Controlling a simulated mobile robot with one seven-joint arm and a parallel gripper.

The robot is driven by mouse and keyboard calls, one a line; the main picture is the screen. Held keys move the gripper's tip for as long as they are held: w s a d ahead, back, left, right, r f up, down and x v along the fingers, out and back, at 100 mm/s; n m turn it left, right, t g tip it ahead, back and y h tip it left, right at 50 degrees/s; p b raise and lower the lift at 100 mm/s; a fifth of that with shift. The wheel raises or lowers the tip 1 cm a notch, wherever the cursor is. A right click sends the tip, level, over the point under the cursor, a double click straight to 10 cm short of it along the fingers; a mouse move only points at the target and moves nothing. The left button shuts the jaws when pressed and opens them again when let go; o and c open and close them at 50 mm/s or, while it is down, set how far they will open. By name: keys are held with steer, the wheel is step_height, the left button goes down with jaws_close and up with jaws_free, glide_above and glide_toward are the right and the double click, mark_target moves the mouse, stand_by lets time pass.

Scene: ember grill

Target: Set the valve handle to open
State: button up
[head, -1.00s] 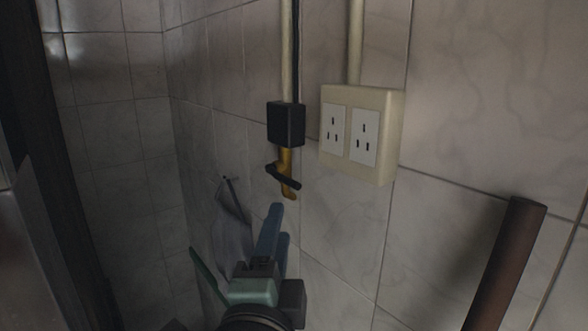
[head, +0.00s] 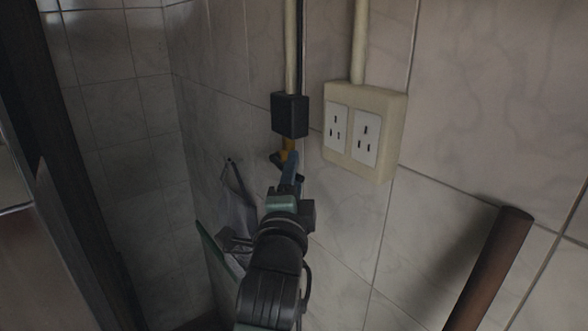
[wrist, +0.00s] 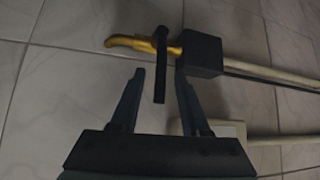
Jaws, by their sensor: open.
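The black valve handle (wrist: 160,62) is a thin bar that crosses the yellow pipe (wrist: 135,43) roughly at right angles in the wrist view. The yellow pipe comes out of a black box (wrist: 204,55) on the wall. My gripper (wrist: 160,75) is open, with one finger on each side of the handle. The handle's near end lies between the fingers, with a visible gap to each. In the head view my gripper (head: 290,170) is just below the black box (head: 290,115) and hides most of the handle; a bit of yellow pipe (head: 287,147) shows.
A cream socket box (head: 363,130) is on the wall close to the right of the valve. A grey cloth (head: 235,205) hangs on a hook at the left. A brown post (head: 490,265) stands at the lower right. A dark frame (head: 60,150) is at the left edge.

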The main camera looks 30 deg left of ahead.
jaws_close()
stand_by(1.4)
